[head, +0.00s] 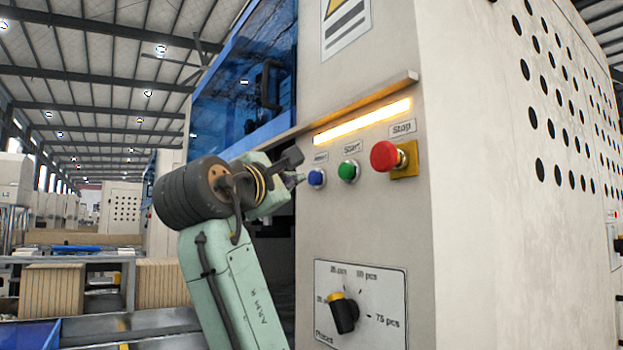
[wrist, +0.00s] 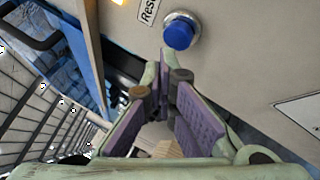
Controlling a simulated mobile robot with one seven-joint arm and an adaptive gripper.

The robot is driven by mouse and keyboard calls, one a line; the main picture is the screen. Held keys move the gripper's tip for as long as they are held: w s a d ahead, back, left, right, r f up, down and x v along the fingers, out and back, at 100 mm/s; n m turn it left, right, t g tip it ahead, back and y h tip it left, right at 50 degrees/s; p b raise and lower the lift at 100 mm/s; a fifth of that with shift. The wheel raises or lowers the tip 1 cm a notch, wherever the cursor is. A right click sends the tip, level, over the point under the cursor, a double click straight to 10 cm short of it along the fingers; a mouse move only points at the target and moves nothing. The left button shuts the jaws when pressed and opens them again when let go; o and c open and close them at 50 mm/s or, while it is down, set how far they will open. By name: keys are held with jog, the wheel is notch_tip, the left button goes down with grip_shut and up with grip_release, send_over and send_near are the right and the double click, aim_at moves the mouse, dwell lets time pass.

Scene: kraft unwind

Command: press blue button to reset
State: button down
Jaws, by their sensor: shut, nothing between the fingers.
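The blue button (head: 316,177) sits on the cream machine panel, under a label that reads Reset in the wrist view. In the wrist view the blue button (wrist: 179,33) stands out from its silver ring, just beyond my fingertips. My gripper (head: 298,178) is shut and empty, immediately left of the button in the head view. In the wrist view my gripper (wrist: 168,62) shows purple finger pads, with the tips just below the button. A small gap seems to remain; I cannot tell for certain whether they touch. The button's face is partly side-on in the head view.
A green Start button (head: 348,171) and a red Stop button (head: 386,156) on a yellow plate are to the right. A lit yellow strip (head: 362,121) and a ledge are above. A dial (head: 343,313) is below. A blue window (head: 243,80) is at upper left.

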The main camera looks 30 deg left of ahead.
jog(key=s, duration=0.1)
jog(key=s+a, duration=0.1)
jog(key=s, duration=0.1)
jog(key=s+a, duration=0.1)
jog(key=shift+s, duration=0.3)
dwell(0.7)
